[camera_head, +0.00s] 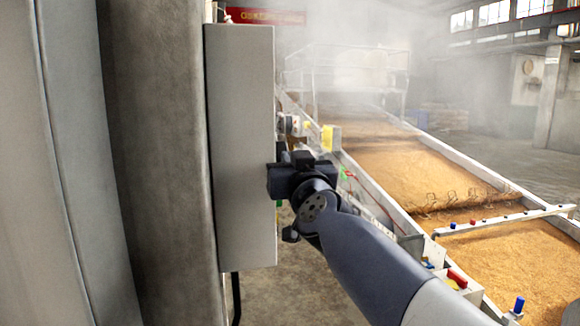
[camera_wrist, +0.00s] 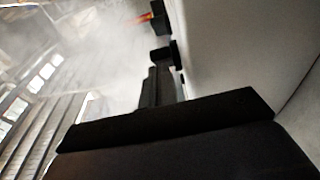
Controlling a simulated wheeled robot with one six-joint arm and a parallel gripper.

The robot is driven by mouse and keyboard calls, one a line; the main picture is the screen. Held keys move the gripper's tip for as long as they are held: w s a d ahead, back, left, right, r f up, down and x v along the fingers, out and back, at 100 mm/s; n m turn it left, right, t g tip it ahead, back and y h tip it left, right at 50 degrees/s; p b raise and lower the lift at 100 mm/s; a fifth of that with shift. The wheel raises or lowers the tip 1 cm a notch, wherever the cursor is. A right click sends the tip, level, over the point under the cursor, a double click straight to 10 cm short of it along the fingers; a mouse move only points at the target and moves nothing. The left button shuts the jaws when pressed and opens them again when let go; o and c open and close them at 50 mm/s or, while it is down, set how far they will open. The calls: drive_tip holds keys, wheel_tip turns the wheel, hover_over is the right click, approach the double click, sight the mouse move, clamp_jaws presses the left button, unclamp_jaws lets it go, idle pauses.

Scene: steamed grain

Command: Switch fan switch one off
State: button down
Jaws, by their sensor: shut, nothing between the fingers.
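A grey control box (camera_head: 240,150) stands upright at centre left in the head view. Its right-hand face, seen edge-on, carries switches, including a round pale knob (camera_head: 292,125) above my gripper and a green part (camera_head: 279,203) below it. My gripper (camera_head: 290,160) is beside that face, with its fingers shut and empty. In the wrist view my gripper (camera_wrist: 160,85) points along the pale panel (camera_wrist: 245,40). A black knob-like part (camera_wrist: 165,53) shows just beyond the fingertips; I cannot tell if they touch. Which switch is fan switch one cannot be read, and my wrist hides part of the face.
A long trough of brown grain (camera_head: 400,170) runs back on the right, with a metal rail (camera_head: 505,218) across it. A thick grey column (camera_head: 155,150) stands left of the box. Steam hangs at the back. Some bare floor shows below the box.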

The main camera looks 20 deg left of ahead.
drive_tip(key=shift+f+t+y+b, duration=0.35)
drive_tip(key=shift+f+b, duration=0.2)
drive_tip(key=shift+b, duration=2.05)
drive_tip(key=t+b, duration=0.1)
drive_tip(key=b, duration=0.3)
drive_tip(key=f+t+y+b, duration=0.1)
drive_tip(key=b, duration=0.3)
drive_tip(key=shift+w+a, duration=0.1)
drive_tip(key=shift+w, duration=0.1)
drive_tip(key=shift+b, duration=0.35)
drive_tip(key=shift+w+a+f+b, duration=0.1)
drive_tip(key=shift+w+f+b, duration=0.1)
drive_tip(key=shift+b, duration=0.6)
drive_tip(key=shift+f, duration=0.1)
drive_tip(key=shift+w+a+f, duration=0.25)
drive_tip(key=shift+w+f, duration=0.1)
drive_tip(key=shift+w, duration=0.05)
drive_tip(key=shift+w+f, duration=0.1)
